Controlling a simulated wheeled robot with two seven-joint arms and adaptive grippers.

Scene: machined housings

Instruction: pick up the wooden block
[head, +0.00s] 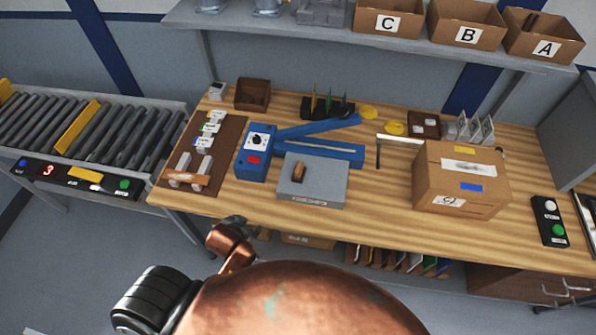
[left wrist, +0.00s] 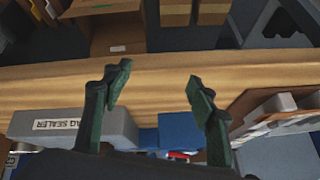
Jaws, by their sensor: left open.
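A small brown wooden block (head: 299,172) lies on top of the grey bag sealer (head: 325,185) in the head view. Another wooden piece (head: 188,179), lighter and longer, lies across grey parts on the brown mat. My left gripper (head: 236,221) is small and partly hidden in the head view, at the bench's front edge, left of and nearer than the sealer. In the left wrist view its fingers (left wrist: 158,75) are spread with nothing between them. The sealer's labelled side (left wrist: 75,127) is at lower left there; I cannot make out the block on it. My right gripper is not in view.
A blue device (head: 253,152) with a long arm stands beside the sealer. A cardboard box (head: 460,185) stands to the right. The brown mat (head: 228,150) holds several grey parts. A roller conveyor (head: 100,130) is at left. Bare bench lies between sealer and box.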

